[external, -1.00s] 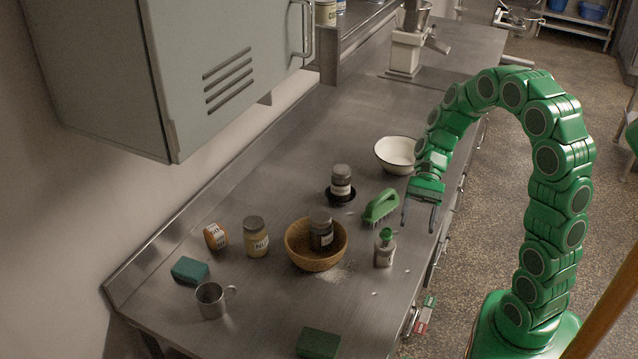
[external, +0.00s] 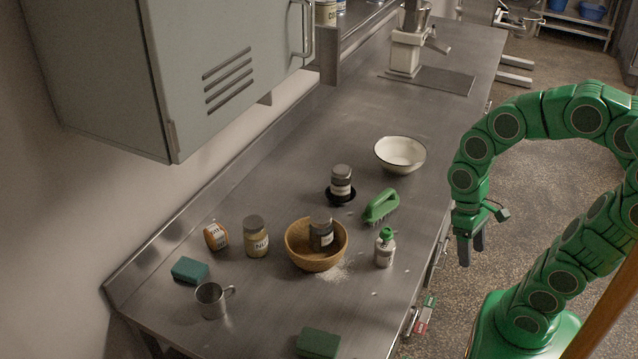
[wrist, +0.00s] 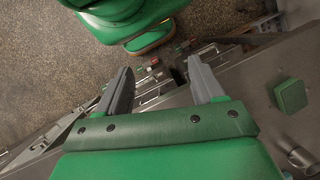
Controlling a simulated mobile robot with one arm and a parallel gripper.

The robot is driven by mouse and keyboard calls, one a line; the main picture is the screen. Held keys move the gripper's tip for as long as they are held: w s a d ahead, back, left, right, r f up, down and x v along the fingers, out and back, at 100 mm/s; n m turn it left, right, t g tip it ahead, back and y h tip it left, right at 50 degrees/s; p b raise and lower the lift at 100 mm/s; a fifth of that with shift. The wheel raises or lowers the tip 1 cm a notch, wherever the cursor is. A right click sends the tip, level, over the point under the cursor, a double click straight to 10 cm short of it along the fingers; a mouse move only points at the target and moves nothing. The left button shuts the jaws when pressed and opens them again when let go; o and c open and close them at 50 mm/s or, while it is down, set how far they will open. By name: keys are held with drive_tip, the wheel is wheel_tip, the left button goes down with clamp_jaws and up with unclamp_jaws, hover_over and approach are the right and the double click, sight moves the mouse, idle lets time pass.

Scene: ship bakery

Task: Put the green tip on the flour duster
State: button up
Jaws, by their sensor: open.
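The flour duster (external: 385,252), a small pale bottle, stands upright on the steel counter near its right edge. A green tip (external: 386,234) sits on its top and looks upright; whether it is fully seated is too small to tell. My gripper (external: 471,256) hangs right of the duster, beyond the counter's edge, over the floor. It is apart from the duster, open and empty. In the wrist view my gripper (wrist: 160,65) shows two separated fingers with nothing between them. The duster is not visible there.
A green-handled brush (external: 381,205), a wooden bowl (external: 300,257) holding a dark jar (external: 321,233), and a white bowl (external: 400,155) are around the duster. A green sponge (external: 318,343) and metal mug (external: 211,300) lie nearer. The wall cabinet (external: 225,75) overhangs the left side.

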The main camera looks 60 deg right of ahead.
drive_tip(key=shift+s+d+r+n+t+h, duration=0.1)
drive_tip(key=shift+s+d+n+t+h, duration=0.2)
drive_tip(key=shift+s+n, duration=0.2)
drive_tip(key=shift+s+d+r+n+t+h, duration=0.15)
drive_tip(key=shift+s+n+h, duration=0.25)
drive_tip(key=shift+n, duration=0.25)
drive_tip(key=shift+s+d+r+n+t+h, duration=0.1)
drive_tip(key=shift+s+n+t+h, duration=0.2)
drive_tip(key=shift+s+n, duration=0.2)
